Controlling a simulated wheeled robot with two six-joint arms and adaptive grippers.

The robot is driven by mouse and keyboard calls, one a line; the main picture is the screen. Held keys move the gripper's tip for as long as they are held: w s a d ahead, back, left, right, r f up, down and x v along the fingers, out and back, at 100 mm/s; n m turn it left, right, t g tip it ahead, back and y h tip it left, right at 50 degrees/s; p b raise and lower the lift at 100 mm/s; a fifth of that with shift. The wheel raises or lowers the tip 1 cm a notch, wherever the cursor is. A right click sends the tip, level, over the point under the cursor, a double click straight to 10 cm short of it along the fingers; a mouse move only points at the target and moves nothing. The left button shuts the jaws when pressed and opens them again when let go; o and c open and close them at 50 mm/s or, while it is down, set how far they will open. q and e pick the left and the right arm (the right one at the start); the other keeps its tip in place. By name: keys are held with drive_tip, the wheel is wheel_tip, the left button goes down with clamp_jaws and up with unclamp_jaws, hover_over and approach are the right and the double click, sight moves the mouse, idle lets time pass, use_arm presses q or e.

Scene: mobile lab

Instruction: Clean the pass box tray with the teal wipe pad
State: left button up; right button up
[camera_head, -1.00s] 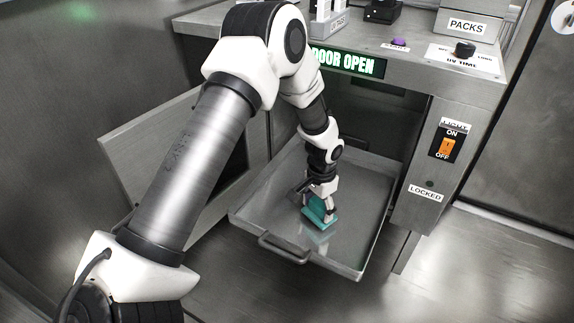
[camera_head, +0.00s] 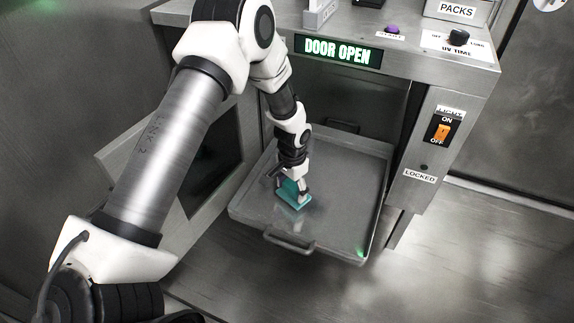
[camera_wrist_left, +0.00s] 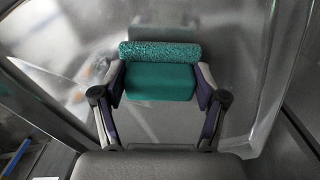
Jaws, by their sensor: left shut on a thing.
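The pass box tray (camera_head: 340,222) is a grey metal drawer with a front handle, pulled out below the lit sign. My left gripper (camera_head: 291,190) is inside it, pointing down, shut on the teal wipe pad (camera_head: 294,200). The pad is low over the tray floor and seems to touch it. In the left wrist view the pad (camera_wrist_left: 160,82) sits between both fingers, with a fuzzy roll-shaped edge on its far side. The tray floor (camera_wrist_left: 225,45) looks smeared and shiny around it. My right gripper is in neither view.
The open door (camera_head: 185,165) stands left of the tray. The sign (camera_head: 338,51) reads DOOR OPEN. An orange light switch (camera_head: 442,131) and a LOCKED label (camera_head: 419,176) are on the right post. The PACKS box (camera_head: 456,10), purple button (camera_head: 393,29) and UV time knob (camera_head: 459,37) are on top.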

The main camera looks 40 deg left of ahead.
use_arm(q)
drive_tip(key=shift+w+d+r+p, duration=0.1)
drive_tip(key=shift+r+p, duration=0.25)
drive_tip(key=shift+r, duration=0.55)
wheel_tip(320, 180, up, 5)
drive_tip(key=p, duration=0.5)
drive_tip(key=shift+f, duration=0.15)
